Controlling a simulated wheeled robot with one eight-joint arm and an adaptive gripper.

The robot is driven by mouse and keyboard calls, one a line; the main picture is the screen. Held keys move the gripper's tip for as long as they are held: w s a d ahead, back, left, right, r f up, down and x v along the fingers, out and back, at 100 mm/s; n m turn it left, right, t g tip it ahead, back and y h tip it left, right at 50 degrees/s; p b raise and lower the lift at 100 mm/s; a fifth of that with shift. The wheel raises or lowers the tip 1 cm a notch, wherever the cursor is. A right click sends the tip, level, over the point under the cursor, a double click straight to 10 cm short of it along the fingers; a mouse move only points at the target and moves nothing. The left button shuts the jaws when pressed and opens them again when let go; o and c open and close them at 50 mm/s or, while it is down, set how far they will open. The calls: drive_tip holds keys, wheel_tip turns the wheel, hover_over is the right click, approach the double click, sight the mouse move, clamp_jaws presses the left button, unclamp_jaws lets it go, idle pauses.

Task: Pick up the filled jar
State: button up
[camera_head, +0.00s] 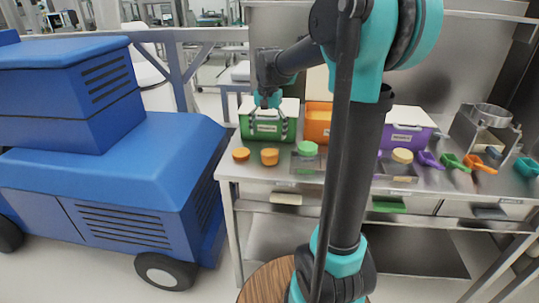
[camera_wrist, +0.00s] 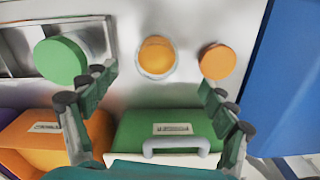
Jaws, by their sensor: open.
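A small jar with orange contents (camera_head: 270,157) stands near the front of the metal table. It shows from above in the wrist view, with a pale clear rim around the orange (camera_wrist: 156,56). My gripper (camera_head: 269,130) is open and empty, pointing down in front of the green bin. In the wrist view its fingertips (camera_wrist: 158,80) are spread, with the jar between and a little beyond them in the picture. I see no contact with the jar.
A green bin (camera_head: 265,130), an orange bin (camera_head: 318,114) and a purple bin (camera_head: 408,138) line the table's back. A green round item (camera_head: 307,148) sits at a metal tray right of the jar. Several coloured scoops (camera_head: 450,160) lie farther right. A blue vehicle (camera_head: 130,170) stands left.

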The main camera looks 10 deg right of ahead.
sight(270, 153)
drive_tip(key=f, duration=0.9)
drive_tip(key=shift+d, duration=0.25)
drive_tip(key=shift+c, duration=0.5)
drive_tip(key=c, duration=1.4)
